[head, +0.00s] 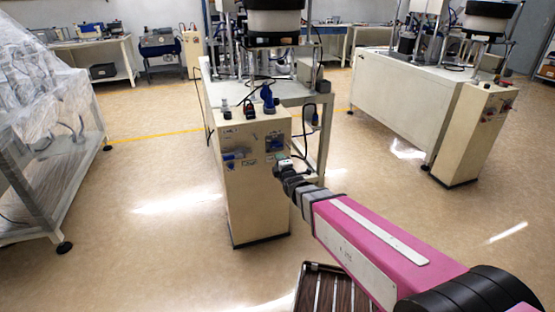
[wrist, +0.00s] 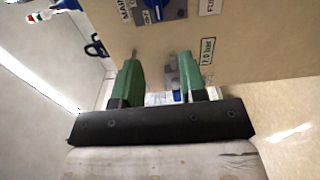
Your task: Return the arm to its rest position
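My pink arm (head: 375,245) stretches from the lower right up to the front of a beige control cabinet (head: 255,195). My gripper (head: 281,160) is at its end, close to the cabinet's upper right, by a blue switch (head: 275,142). In the wrist view my gripper (wrist: 159,68) has two green fingers standing apart, with no object seen held between them. The cabinet panel (wrist: 255,45) lies beyond the fingertips, with a blue switch (wrist: 160,10) above them and a small label to the right. I cannot tell whether the fingertips touch the panel.
A feeder table (head: 290,92) stands behind the cabinet. Another beige machine (head: 410,105) is at the right. A plastic-covered frame table (head: 45,150) is at the left. A dark slatted surface (head: 330,290) is below my arm. Open floor lies left and right of the cabinet.

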